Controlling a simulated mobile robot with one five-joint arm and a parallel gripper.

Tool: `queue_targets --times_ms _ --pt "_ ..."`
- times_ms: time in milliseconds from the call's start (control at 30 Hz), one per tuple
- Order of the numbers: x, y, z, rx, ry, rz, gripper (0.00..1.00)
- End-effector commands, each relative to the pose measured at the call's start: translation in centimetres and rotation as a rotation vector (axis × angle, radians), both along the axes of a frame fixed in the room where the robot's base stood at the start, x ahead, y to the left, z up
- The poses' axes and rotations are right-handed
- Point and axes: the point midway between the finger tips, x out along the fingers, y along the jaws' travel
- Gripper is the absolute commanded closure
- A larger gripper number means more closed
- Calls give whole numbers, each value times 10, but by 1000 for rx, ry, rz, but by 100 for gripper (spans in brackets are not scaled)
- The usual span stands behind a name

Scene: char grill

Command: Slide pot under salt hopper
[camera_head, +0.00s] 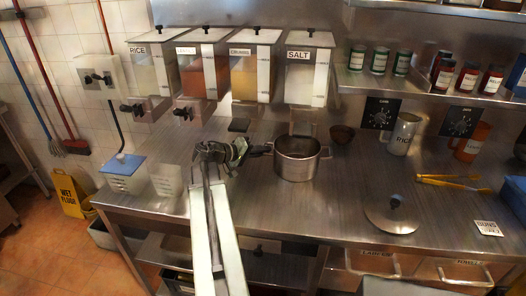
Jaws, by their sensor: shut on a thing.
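A steel pot (297,164) stands upright on the steel counter, with its dark handle (260,150) pointing left. The salt hopper (306,72), labelled SALT, hangs on the wall above and slightly behind the pot. The hopper's lower outlet is just behind the pot's far rim. My gripper (238,152) is at the left of the pot, shut on the pot's handle. The gripper's jaws partly hide the handle's end.
More hoppers, with rice (152,68) and others, hang to the left. A lid (391,213) lies at front right, near yellow tongs (452,181). The counter in front of the pot is clear.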

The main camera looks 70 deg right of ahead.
Motion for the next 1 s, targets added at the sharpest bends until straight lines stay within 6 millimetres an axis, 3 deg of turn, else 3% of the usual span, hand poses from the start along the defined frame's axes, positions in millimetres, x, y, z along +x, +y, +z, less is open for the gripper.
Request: queue_targets --times_ms 1000 --pt "-3 6 0 0 -2 1 100"
